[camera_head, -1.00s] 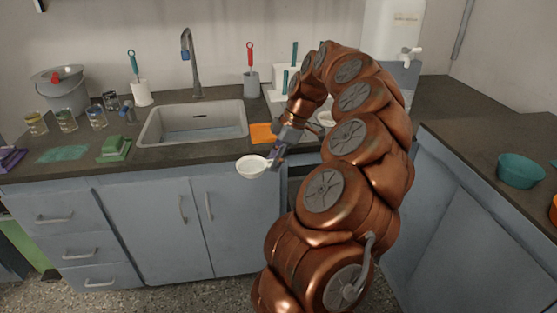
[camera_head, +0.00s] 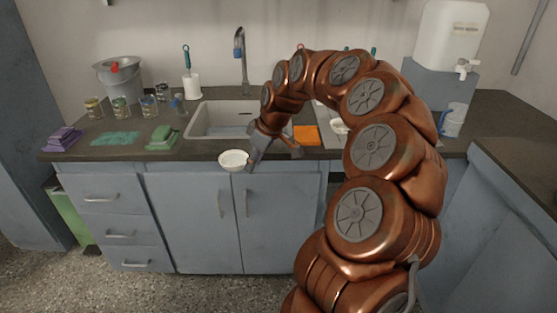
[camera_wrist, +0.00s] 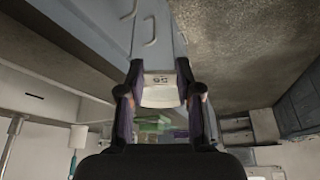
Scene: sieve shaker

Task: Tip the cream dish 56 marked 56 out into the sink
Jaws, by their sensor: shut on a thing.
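The cream dish 56 (camera_head: 233,160) is held in my gripper (camera_head: 252,163), in front of the counter's front edge and below the sink. In the wrist view the dish (camera_wrist: 160,95) sits between the two fingers, and its side facing the camera carries the mark 56, seen upside down. My gripper (camera_wrist: 160,85) is shut on it. The dish looks about level in the head view. Its contents cannot be made out. The sink (camera_head: 192,122) is set in the counter behind the dish, and my arm covers its right part.
A tap (camera_head: 240,62) stands behind the sink. An orange square (camera_head: 306,134) lies right of the sink. The floor before the cabinets is clear.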

